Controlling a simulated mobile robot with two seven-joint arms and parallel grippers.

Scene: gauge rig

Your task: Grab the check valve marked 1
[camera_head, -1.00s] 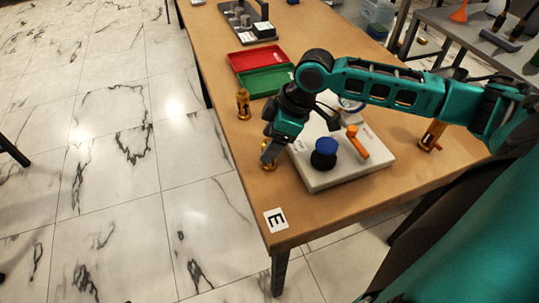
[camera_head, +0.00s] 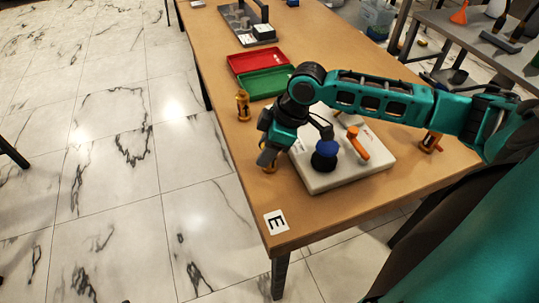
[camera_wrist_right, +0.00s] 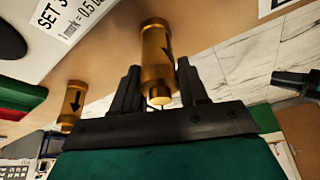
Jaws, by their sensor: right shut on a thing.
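My right gripper (camera_head: 267,157) points down at the left edge of the table, beside the white rig plate. It is shut on a brass check valve (camera_head: 270,169), mostly hidden by the fingers in the head view. In the right wrist view this valve (camera_wrist_right: 155,42) sits between the two black fingers (camera_wrist_right: 159,82) and carries a dark arrow; no number is readable on it. A second brass check valve (camera_head: 243,106) with a dark arrow stands upright farther back near the left edge; it also shows in the wrist view (camera_wrist_right: 74,104).
The white rig plate (camera_head: 335,183) bears a blue-topped black knob (camera_head: 325,152) and an orange lever (camera_head: 357,142). Green (camera_head: 266,82) and red (camera_head: 252,59) trays lie behind. A brass part with an orange handle (camera_head: 430,142) is at right.

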